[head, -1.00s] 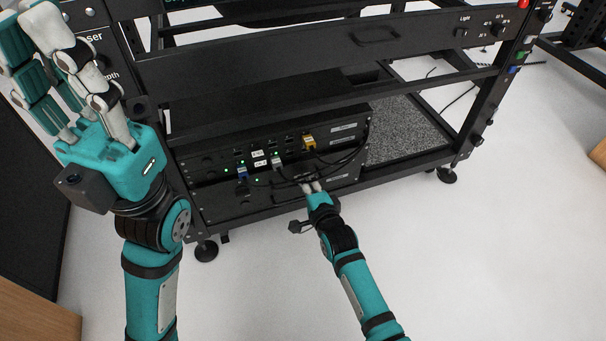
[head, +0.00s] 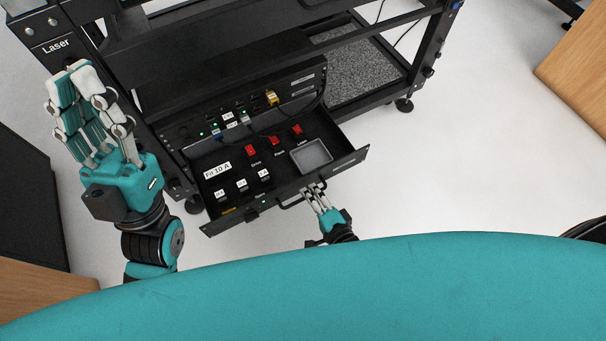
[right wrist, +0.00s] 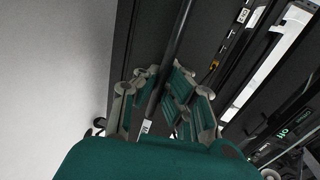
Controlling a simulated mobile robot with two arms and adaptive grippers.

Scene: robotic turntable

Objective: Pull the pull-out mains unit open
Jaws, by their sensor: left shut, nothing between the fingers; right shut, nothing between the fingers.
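The pull-out mains unit (head: 346,164) is a black drawer low in the rack, and it stands well out of the frame. Inside show red switches (head: 274,141), several small white-labelled parts, a grey square recess (head: 311,156) and a label reading "Fit 10 A". Its front bears a dark bar handle (head: 291,204). My right gripper (head: 313,190) is at the handle, its fingers shut. In the right wrist view the fingers (right wrist: 160,85) are beside a dark bar; a firm grip cannot be made out. My left gripper (head: 76,84) is raised at the left, shut and empty, away from the drawer.
Above the drawer a black unit has plugged cables (head: 271,98) and green lights. A grey speckled shelf (head: 355,75) lies to its right. The pale floor right of the drawer is clear. Wooden furniture stands at the right (head: 575,75) and lower left.

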